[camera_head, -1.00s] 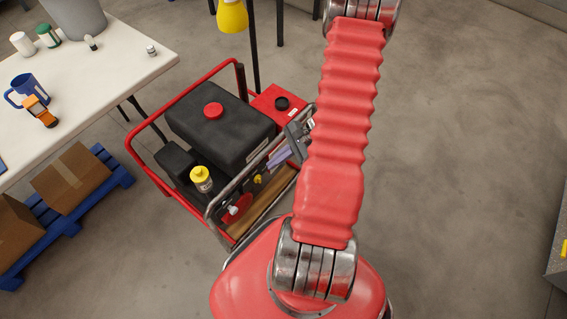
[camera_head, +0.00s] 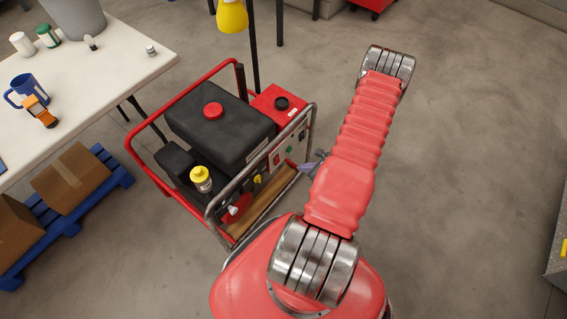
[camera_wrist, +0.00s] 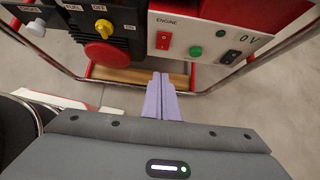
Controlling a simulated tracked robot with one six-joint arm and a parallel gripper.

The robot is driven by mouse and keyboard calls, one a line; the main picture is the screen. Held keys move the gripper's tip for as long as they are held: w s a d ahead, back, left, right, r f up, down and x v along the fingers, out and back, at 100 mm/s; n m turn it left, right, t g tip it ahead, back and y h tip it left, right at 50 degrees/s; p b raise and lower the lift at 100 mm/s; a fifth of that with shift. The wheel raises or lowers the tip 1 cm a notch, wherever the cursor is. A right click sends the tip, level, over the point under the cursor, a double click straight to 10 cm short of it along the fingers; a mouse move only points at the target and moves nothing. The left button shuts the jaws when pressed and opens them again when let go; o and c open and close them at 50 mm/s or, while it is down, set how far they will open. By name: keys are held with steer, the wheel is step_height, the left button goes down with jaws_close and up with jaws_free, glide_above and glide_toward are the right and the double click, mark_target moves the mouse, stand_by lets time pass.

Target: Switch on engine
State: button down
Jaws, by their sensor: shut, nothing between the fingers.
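The engine unit (camera_head: 222,125) stands in a red tube frame, with a black tank and red cap. Its white panel (camera_head: 283,148) also shows in the wrist view under the label ENGINE (camera_wrist: 185,30). A yellow knob (camera_wrist: 103,27) marked OFF and a red disc (camera_wrist: 106,54) are on the left. My gripper (camera_wrist: 161,80) is shut and empty, its purple fingers below and apart from the panel in the picture.
Metal frame tubes (camera_wrist: 265,47) run beside the panel. A white table (camera_head: 95,75) with a blue mug (camera_head: 28,90) and an orange device (camera_head: 40,111) stands at left. Boxes (camera_head: 72,178) sit on a blue pallet below it.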

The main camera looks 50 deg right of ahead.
mark_target(277, 160)
stand_by(0.3)
steer(key=w+r+x, duration=0.1)
steer(key=w+x, duration=0.1)
steer(key=x, duration=1.1)
steer(key=shift+r, duration=0.4)
steer(key=shift+w+a, duration=0.1)
steer(key=shift+a, duration=0.05)
steer(key=shift+r, duration=0.15)
